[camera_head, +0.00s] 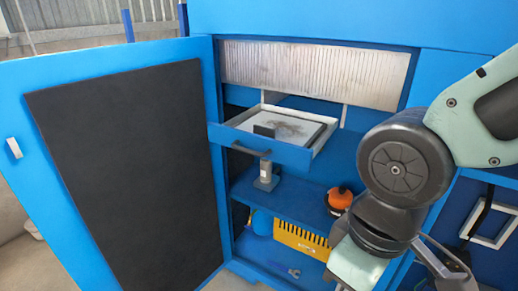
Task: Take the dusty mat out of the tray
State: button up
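The tray (258,146) is a blue drawer with a pale rim and a dark front handle. It is pulled out of the blue cabinet, below the pleated filter. The dusty mat (300,125) lies flat inside it, light grey with a brown-grey smudge. A small dark upright tab (264,131) stands at the mat's front left. My gripper (445,268) is at the lower right, in front of the cabinet and well apart from the tray. Its dark fingers are partly cut off by the picture's lower edge, so I cannot tell whether it is open.
The cabinet door (125,170) stands wide open at the left. A white pleated filter (315,68) hangs above the tray. My arm covers the cabinet's right side.

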aim_at(299, 131)
jog(key=i+j, duration=0.15)
jog(key=j, duration=0.15)
jog(key=i+j, duration=0.25)
jog(key=j, duration=0.3)
jog(key=i+j+z, duration=0.1)
jog(key=j+z, duration=0.25)
jog(key=i+j+z, duration=0.1)
jog(key=j+z, duration=0.55)
jog(key=i+l, duration=0.05)
